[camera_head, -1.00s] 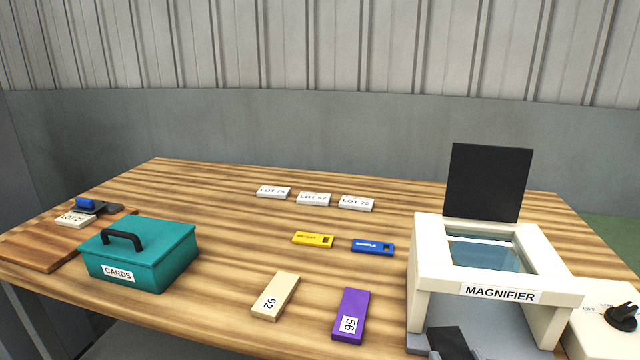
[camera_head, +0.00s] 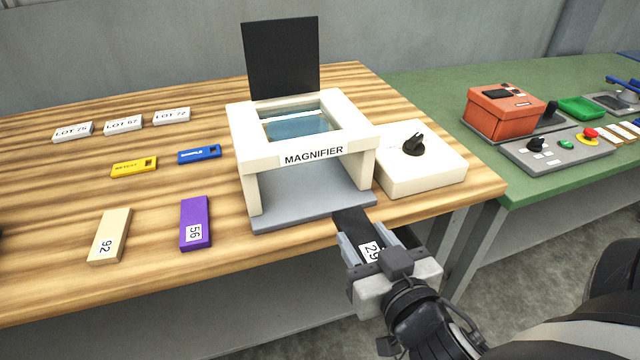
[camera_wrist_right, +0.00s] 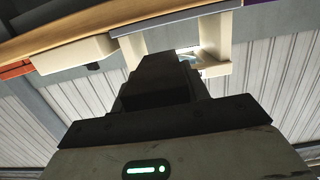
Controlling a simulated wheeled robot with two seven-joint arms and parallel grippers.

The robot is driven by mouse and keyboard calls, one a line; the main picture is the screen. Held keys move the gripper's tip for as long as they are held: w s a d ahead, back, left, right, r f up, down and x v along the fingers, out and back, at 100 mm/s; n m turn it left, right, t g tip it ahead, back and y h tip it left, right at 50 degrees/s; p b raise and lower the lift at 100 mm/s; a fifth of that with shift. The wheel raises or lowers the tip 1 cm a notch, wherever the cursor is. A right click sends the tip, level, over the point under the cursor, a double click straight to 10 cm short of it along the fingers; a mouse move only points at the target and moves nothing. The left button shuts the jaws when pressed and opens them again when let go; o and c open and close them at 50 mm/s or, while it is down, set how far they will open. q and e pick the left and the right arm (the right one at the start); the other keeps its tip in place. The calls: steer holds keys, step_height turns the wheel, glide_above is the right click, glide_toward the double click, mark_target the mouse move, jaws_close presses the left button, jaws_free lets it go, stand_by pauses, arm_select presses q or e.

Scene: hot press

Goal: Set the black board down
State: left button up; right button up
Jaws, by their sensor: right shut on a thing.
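The black board (camera_head: 351,224), with a white label reading 29, is held in my right gripper (camera_head: 368,238). The gripper is shut on its near end at the table's front edge. Its far end reaches the front right corner of the grey base (camera_head: 300,210) of the magnifier (camera_head: 313,156); I cannot tell if they touch. In the right wrist view the dark board (camera_wrist_right: 162,75) points away from the gripper towards the magnifier's opening. Other boards lie flat on the table: a beige one marked 92 (camera_head: 112,228) and a purple one marked 56 (camera_head: 194,212). My left gripper is not in view.
A white box with a black knob (camera_head: 420,165) stands right of the magnifier. Yellow (camera_head: 134,168) and blue (camera_head: 199,154) tags and white lot blocks (camera_head: 123,124) lie to the left. A green table (camera_head: 440,95) with an orange machine (camera_head: 505,108) is at right. Bare wood lies left of the magnifier.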

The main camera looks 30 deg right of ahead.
steer(key=p, duration=0.3)
glide_above(324, 191)
steer(key=s, duration=0.2)
steer(key=shift+w+a, duration=0.2)
steer(key=shift+w, duration=0.05)
steer(key=shift+w+d+f+b, duration=0.15)
steer(key=shift+w+f, duration=0.25)
steer(key=shift+f, duration=0.2)
steer(key=shift+w+d+f+b, duration=0.15)
steer(key=shift+w+f, duration=0.25)
steer(key=shift+f, duration=0.2)
steer(key=shift+a+f, duration=0.1)
steer(key=shift+f, duration=0.25)
steer(key=shift+f, duration=0.1)
steer(key=shift+f, duration=0.15)
steer(key=o, duration=1.1)
